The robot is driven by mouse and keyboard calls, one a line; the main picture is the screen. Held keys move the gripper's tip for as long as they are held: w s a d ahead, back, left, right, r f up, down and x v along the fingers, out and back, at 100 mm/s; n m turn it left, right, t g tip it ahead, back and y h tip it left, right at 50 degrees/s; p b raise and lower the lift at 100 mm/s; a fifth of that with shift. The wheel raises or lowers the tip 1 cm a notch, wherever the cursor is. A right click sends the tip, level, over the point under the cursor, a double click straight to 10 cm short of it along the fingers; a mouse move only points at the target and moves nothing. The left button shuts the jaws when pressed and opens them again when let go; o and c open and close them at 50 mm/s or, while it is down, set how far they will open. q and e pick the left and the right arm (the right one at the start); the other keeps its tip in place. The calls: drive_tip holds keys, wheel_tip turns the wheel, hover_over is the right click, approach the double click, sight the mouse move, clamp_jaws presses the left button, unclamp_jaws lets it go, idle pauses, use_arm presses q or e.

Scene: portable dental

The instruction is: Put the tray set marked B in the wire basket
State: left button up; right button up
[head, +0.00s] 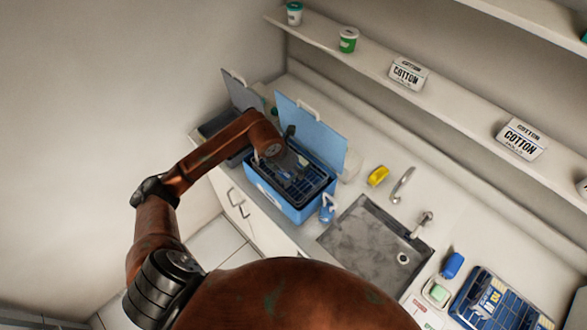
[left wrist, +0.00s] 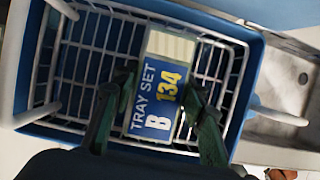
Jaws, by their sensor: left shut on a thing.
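The tray set marked B (left wrist: 152,100), a blue pack with "TRAY SET B 134" on it and a pale ribbed end, is between the fingers of my left gripper (left wrist: 160,88). The gripper is shut on it. In the left wrist view it is over the white wire basket (left wrist: 85,62), within its outline; I cannot tell whether it touches the bottom. The basket sits inside a blue open box, which shows in the head view (head: 272,200) with my left gripper (head: 292,172) reaching into it and hiding part of the inside. My right gripper is not in view.
The box's raised blue lid (head: 312,130) stands behind my gripper. A blue-handled bottle (head: 327,208), a sink (head: 365,245) and a yellow item (head: 377,176) are to its right. Another blue rack (head: 462,310) stands at lower right. A shelf (head: 450,105) runs above.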

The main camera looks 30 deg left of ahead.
use_arm(q)
drive_tip(key=shift+f, duration=0.2)
drive_tip(key=shift+f, duration=0.1)
drive_tip(key=o, duration=1.4)
drive_tip(key=b+v, duration=0.1)
drive_tip(key=v, duration=1.1)
